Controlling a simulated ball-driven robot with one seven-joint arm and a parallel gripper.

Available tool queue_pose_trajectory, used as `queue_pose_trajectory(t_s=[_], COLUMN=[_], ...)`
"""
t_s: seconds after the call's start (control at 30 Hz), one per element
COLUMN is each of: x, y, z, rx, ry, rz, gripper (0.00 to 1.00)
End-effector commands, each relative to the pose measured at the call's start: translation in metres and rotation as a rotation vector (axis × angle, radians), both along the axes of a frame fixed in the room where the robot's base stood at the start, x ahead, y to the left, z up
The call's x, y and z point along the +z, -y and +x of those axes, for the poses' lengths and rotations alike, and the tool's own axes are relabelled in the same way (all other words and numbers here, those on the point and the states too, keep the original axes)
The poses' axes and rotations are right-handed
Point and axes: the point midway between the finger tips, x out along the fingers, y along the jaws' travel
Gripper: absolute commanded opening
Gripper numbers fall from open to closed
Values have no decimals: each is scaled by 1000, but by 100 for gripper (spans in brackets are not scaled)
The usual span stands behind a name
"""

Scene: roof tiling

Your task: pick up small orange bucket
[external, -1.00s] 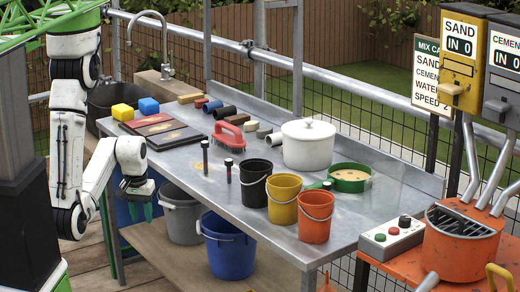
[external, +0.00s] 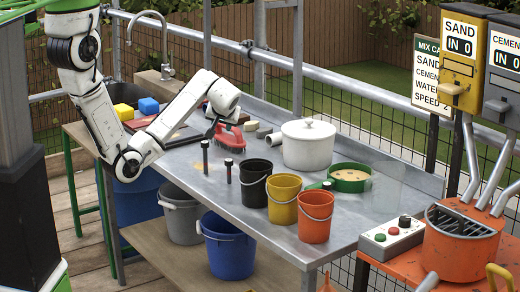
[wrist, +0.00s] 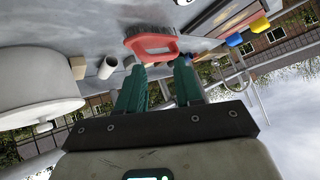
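The small orange bucket (external: 315,217) stands upright on the metal table, at the right end of a row beside a yellow bucket (external: 284,199) and a black bucket (external: 255,184). Its wire handle hangs down at the front. My gripper (external: 213,132) is over the back of the table, left of the row and apart from the orange bucket. In the wrist view its green fingers (wrist: 161,85) are spread with a gap between them and hold nothing. A red-handled tool (wrist: 152,43) lies beyond the fingertips. The orange bucket is not in the wrist view.
A white lidded pot (external: 308,144) and a green sieve (external: 349,178) stand behind the row. Two dark upright posts (external: 205,158) stand left of it. A control box (external: 392,238) and mixer are at right. A blue bucket (external: 229,247) is on the lower shelf.

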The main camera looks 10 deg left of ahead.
Motion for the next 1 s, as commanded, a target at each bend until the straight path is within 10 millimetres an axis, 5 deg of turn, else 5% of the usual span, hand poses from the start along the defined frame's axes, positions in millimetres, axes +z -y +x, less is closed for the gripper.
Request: queue_pose_trajectory(t_s=[0.03, 0.1, 0.2, 0.33, 0.5, 0.6, 0.77, 1.0], x=[5, 2, -4, -7, 1, 7, 11, -16], y=[58, 122, 200, 270, 303, 307, 306, 305], z=[-15, -50, -119, -226, -342, -386, -420, -423], rx=[-122, -285, -533, -853, -1164, -1280, -1369, -1377], ry=[-36, -123, -266, -456, -647, -721, -784, -795], rz=[1, 16, 64, 174, 336, 409, 472, 477], gripper=[35, 35, 35, 35, 35, 35, 35, 35])
